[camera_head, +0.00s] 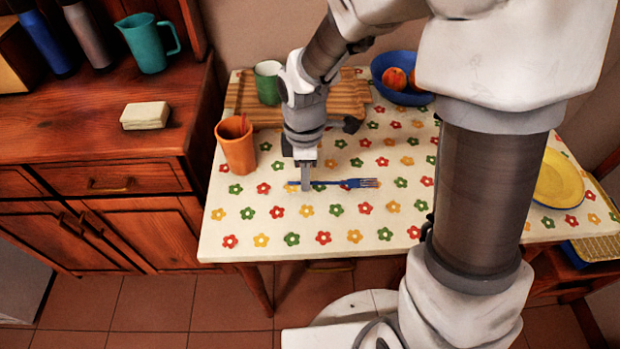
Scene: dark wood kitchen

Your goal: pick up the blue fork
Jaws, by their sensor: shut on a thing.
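The blue fork (345,183) lies across the middle of the flower-patterned table (270,240), its tines pointing right. My gripper (305,186) points straight down over the left part of the fork, at its handle. Its fingers are shut on the handle, and they hide a short piece of it. The fork is level and at or very close to the tabletop; I cannot tell whether it touches.
An orange cup (238,150) stands left of my gripper. A green mug (268,84) and a wooden board (345,97) are behind it. A blue bowl (382,64) with fruit is at the back, a yellow plate (558,182) at the right. The table's front is clear.

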